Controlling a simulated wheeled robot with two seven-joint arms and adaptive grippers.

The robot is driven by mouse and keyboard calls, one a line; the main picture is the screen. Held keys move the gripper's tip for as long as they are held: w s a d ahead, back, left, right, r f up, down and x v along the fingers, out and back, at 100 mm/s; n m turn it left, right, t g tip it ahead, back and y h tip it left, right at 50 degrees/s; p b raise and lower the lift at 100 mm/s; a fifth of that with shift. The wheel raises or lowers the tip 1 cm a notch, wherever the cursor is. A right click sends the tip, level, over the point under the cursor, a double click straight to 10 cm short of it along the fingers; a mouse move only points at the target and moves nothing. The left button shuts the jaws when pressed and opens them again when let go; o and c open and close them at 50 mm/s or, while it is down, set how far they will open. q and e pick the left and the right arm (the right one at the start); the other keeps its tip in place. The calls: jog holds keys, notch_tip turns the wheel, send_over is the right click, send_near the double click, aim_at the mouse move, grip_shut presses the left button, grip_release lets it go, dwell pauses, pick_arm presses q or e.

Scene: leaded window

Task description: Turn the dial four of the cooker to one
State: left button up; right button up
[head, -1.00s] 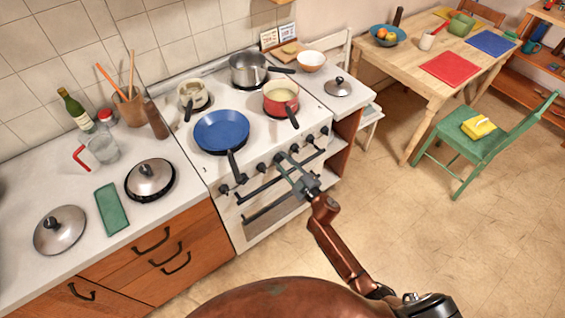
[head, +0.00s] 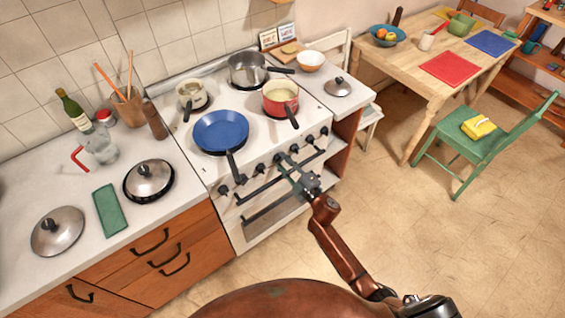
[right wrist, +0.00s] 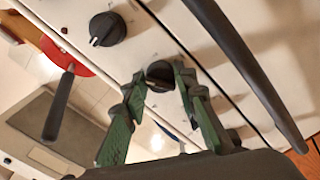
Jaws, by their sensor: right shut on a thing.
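The white cooker (head: 213,172) has a row of black dials along its front edge, and it also shows in the right wrist view (right wrist: 140,45). My right gripper (head: 285,156) is at the middle of this row, and seems to be at the fourth dial from the left. In the right wrist view, the green-padded fingers of my right gripper (right wrist: 162,82) are closed around a dark dial (right wrist: 159,71). The dial's mark and the numbers cannot be read. A neighbouring dial (right wrist: 107,29) with a white pointer line stands free. My left gripper is not in view.
A black oven rail (right wrist: 250,75) runs close beside the fingers. The floor in front is clear.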

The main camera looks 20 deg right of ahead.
jog(key=o, duration=1.2)
jog(key=shift+c, duration=0.2)
jog(key=v, duration=1.2)
